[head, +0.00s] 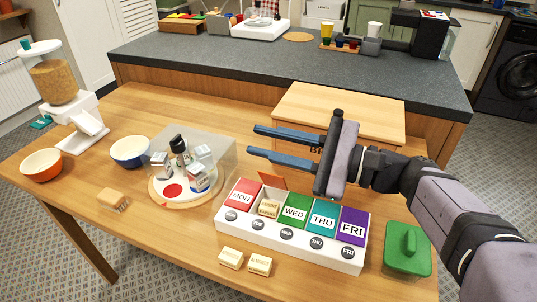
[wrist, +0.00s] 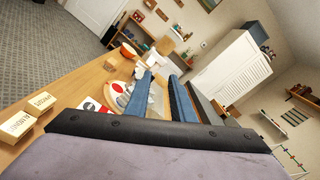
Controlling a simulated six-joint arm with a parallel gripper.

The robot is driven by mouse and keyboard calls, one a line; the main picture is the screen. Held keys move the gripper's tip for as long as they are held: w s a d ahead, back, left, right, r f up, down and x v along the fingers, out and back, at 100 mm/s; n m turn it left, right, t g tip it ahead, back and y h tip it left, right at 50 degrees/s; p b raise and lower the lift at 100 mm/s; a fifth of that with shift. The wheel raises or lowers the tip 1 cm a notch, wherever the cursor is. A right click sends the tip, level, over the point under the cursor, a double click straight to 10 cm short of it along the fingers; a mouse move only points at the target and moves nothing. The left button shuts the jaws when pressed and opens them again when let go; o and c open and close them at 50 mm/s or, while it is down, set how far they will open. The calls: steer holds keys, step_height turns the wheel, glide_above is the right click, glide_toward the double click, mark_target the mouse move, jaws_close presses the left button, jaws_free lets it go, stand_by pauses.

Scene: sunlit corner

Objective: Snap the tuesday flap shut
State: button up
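The weekly pill box (head: 290,236) is a white case with coloured day flaps on the table. The orange Tuesday flap (head: 272,180) stands up, open, at the back of its compartment. A small wooden block (head: 268,208) lies in that compartment. The red MON (head: 242,194), green WED (head: 294,211), teal THU (head: 322,219) and purple FRI (head: 353,226) flaps are down. My gripper (head: 252,140) is in the air, above and behind the box, fingers pointing left. Its blue fingers are apart and empty; they also show in the wrist view (wrist: 160,80).
Two wooden blocks (head: 230,258) (head: 260,264) lie in front of the box. A green lidded container (head: 407,248) stands right of it. A clear cover over a round board (head: 160,196), a blue bowl (head: 130,152) and a brush (head: 112,199) are left. A wooden box (head: 338,105) stands behind.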

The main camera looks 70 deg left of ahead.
steer(key=shift+r, duration=0.45)
steer(key=shift+c, duration=0.4)
